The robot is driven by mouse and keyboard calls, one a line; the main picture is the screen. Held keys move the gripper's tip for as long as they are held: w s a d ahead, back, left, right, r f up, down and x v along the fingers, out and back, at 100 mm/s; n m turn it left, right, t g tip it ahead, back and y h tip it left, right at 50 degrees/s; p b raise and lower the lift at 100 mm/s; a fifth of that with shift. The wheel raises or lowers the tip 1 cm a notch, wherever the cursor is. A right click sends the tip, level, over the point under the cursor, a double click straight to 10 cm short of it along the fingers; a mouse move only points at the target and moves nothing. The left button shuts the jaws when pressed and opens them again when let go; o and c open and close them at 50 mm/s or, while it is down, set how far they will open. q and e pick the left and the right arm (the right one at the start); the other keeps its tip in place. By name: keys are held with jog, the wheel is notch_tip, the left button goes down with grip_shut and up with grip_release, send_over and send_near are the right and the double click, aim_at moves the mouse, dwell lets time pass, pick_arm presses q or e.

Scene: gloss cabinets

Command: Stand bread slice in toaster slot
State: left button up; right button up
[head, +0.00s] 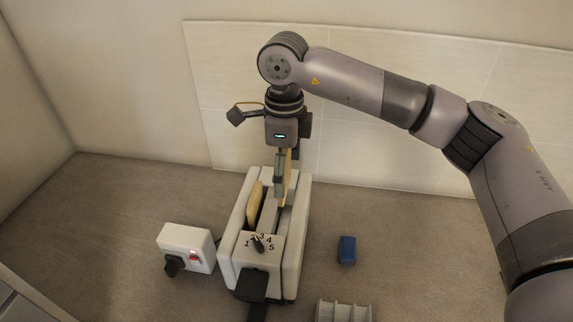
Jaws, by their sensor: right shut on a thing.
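The white toaster (232,262) stands on the counter with its numbered dial and dark lever facing the front. One bread slice (254,203) stands upright in its left slot, partly sticking out. My right gripper (281,172) points down over the toaster and is shut on a second bread slice (291,180). This slice is upright and lined up with the right slot. Its lower edge is at or just inside the slot; I cannot tell how deep. The gripper hides part of the slice. My left gripper is out of view.
A white power box (187,247) with a red switch and black plug sits left of the toaster. A small blue block (347,250) lies to the right, and a grey slotted rack (343,311) is at the front. A tiled wall (400,130) rises behind. The counter is clear at far left and right.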

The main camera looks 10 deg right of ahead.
jog(key=shift+s+f, duration=0.1)
jog(key=shift+f, duration=0.55)
jog(key=shift+a+f+b, duration=0.1)
jog(key=shift+f+b, duration=0.3)
jog(key=shift+b, duration=0.05)
jog(key=shift+w+f, duration=0.25)
jog(key=shift+f, duration=0.1)
jog(key=shift+f+b, duration=0.45)
jog(key=shift+f, duration=0.2)
jog(key=shift+s+f+b, duration=0.1)
jog(key=shift+f+b, duration=0.2)
jog(key=shift+f, duration=0.35)
notch_tip(320, 180, down, 3)
jog(key=b, duration=0.2)
jog(key=shift+b, duration=0.35)
pick_arm(q)
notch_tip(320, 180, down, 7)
jog(key=b, duration=0.1)
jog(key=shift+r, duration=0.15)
pick_arm(e)
jog(key=shift+f, duration=0.75)
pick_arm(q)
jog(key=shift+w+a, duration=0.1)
